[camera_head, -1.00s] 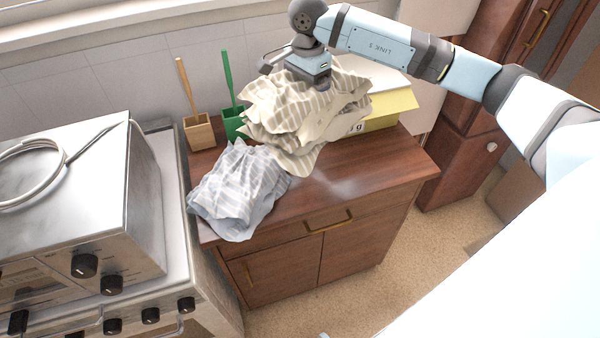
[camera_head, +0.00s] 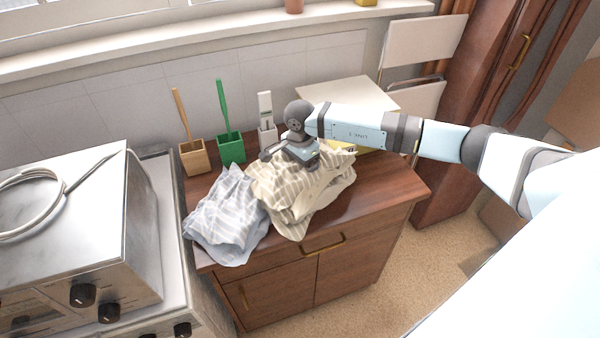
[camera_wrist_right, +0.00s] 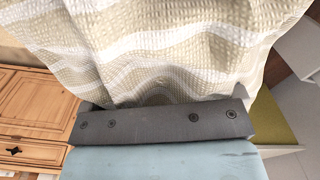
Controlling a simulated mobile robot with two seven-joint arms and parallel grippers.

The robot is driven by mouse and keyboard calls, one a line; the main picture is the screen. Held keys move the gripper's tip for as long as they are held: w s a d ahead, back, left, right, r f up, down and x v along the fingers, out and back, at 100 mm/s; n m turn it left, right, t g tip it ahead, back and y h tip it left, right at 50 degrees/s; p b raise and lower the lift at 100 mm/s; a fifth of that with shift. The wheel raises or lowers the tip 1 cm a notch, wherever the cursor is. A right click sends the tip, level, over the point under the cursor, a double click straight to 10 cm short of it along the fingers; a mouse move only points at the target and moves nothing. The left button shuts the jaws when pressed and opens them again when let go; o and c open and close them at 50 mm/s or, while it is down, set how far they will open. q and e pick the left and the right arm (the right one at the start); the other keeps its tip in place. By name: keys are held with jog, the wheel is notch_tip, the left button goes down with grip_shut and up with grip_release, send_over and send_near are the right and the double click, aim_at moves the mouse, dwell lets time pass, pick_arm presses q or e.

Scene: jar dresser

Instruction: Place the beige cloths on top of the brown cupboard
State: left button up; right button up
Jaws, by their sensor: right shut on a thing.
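The beige striped cloths (camera_head: 300,205) lie in a crumpled heap low over the top of the brown cupboard (camera_head: 370,200), by its front edge. I cannot tell whether one or more cloths are in the heap. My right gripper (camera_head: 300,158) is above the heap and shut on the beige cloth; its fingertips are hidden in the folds. In the right wrist view the beige cloth (camera_wrist_right: 150,55) fills the space beyond the gripper body. My left gripper is not in view.
A blue-grey striped cloth (camera_head: 228,215) lies at the cupboard's left, touching the beige heap. Wooden (camera_head: 193,157), green (camera_head: 231,148) and white (camera_head: 266,133) brush holders stand behind. A yellow-sided box (camera_head: 350,95) is behind my arm. A metal oven (camera_head: 80,220) stands left.

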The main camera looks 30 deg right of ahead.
notch_tip(320, 180, down, 4)
jog(key=shift+p, duration=0.35)
jog(key=shift+f+b, duration=0.2)
jog(key=shift+b, duration=0.1)
jog(key=o, duration=1)
